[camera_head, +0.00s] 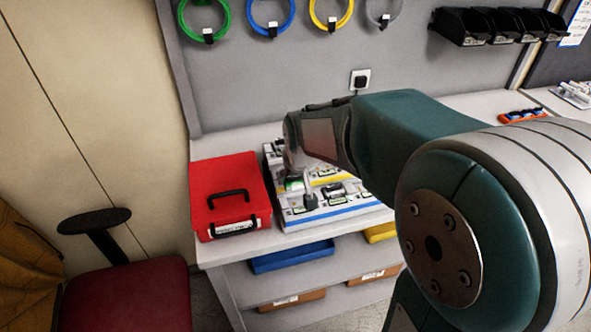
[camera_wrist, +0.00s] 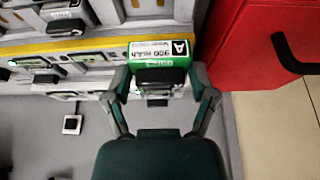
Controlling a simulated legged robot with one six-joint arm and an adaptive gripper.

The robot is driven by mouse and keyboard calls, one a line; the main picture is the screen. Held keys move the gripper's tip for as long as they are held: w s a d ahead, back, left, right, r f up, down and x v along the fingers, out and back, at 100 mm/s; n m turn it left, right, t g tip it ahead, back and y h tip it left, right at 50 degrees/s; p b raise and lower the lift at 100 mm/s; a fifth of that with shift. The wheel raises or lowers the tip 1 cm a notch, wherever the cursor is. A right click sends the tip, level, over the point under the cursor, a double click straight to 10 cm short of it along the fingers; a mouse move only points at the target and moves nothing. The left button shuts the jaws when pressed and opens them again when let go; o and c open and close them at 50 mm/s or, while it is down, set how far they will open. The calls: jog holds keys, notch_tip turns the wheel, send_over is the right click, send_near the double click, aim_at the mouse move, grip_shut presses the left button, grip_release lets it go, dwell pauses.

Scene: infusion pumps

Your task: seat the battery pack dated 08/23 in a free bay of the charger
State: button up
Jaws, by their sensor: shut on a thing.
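My gripper (camera_wrist: 160,88) is shut on a green and white battery pack (camera_wrist: 159,52) in the wrist view. The pack's top label shows a boxed letter A and print; I cannot read a date on it. The charger (camera_head: 345,211) is a pale tiered rack with yellow and blue stripes on the bench in the head view. Several packs sit in its bays. Its yellow stripe (camera_wrist: 40,49) shows left of the held pack in the wrist view. My gripper (camera_head: 306,186) is over the charger's left side; I cannot tell whether the pack touches it. My wrist hides the charger's back.
A red toolbox (camera_head: 228,184) stands close left of the charger; it is at the right in the wrist view (camera_wrist: 262,50). The grey back wall (camera_head: 290,80) has coloured cable coils. A blue drawer bin (camera_head: 292,257) is under the bench. A red chair (camera_head: 130,300) stands at lower left.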

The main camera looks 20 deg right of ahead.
aim_at(298, 188)
jog(key=shift+d+f, duration=0.55)
jog(key=shift+d, duration=0.1)
jog(key=shift+d+f, duration=0.35)
jog(key=shift+f, duration=0.15)
jog(key=shift+a+f, duration=0.65)
jog(key=shift+f, duration=0.6)
jog(key=shift+d+f, duration=0.4)
jog(key=shift+f, duration=0.2)
jog(key=shift+a, duration=0.25)
jog(key=shift+d+f, duration=0.15)
jog(key=shift+f, duration=0.05)
